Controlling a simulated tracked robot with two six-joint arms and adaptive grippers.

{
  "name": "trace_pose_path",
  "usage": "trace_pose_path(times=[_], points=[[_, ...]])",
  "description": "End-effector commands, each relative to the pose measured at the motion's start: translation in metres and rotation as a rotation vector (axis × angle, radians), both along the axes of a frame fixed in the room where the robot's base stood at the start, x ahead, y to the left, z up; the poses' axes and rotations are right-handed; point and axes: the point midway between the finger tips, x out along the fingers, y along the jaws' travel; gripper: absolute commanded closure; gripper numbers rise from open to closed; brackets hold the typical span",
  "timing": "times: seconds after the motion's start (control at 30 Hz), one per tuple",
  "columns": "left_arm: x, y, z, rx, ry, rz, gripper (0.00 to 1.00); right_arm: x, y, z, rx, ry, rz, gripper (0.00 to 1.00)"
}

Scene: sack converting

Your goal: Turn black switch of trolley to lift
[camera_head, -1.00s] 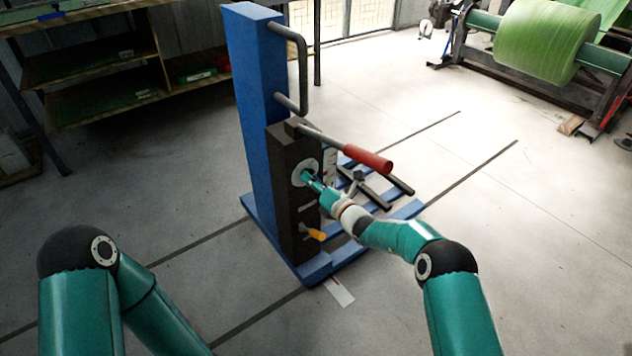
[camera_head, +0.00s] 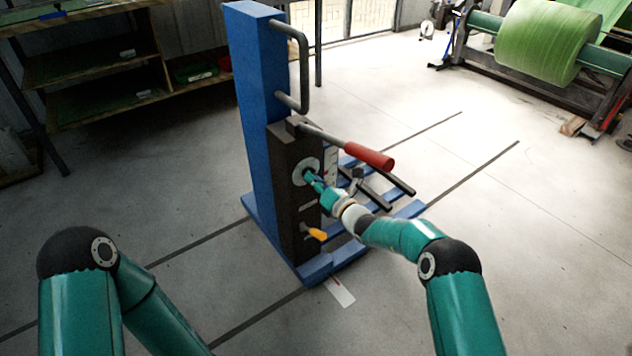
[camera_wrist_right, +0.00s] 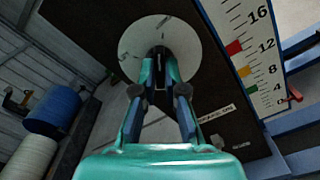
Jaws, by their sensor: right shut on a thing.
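The blue trolley (camera_head: 255,110) stands upright in the middle of the head view, with a dark panel (camera_head: 290,200) on its near face. A round pale dial plate (camera_head: 299,171) on the panel surrounds the black switch, which is mostly hidden by my gripper in the head view. In the right wrist view the black switch (camera_wrist_right: 159,54) shows between the fingers, in front of the round plate (camera_wrist_right: 188,38). My right gripper (camera_head: 310,177) is shut on the black switch; its fingers also show in the wrist view (camera_wrist_right: 160,75). My left gripper is out of view.
A red-handled lever (camera_head: 368,155) sticks out above my right gripper, and a yellow-orange handle (camera_head: 317,234) sits below it. A numbered scale (camera_wrist_right: 245,45) is beside the plate. Shelves (camera_head: 100,85) stand at the back left; a green roll (camera_head: 545,42) is at the back right.

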Motion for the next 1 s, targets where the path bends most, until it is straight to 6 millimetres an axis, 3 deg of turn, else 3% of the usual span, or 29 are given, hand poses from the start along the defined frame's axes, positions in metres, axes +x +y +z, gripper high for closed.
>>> trace_pose_path(times=[0.67,1.0], points=[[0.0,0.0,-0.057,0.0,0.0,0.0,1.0,0.003,-0.003,-0.004,-0.492,-0.357,-0.008,1.0],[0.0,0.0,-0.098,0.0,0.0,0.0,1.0,0.003,-0.002,-0.004,-0.755,-0.547,-0.008,1.0]])
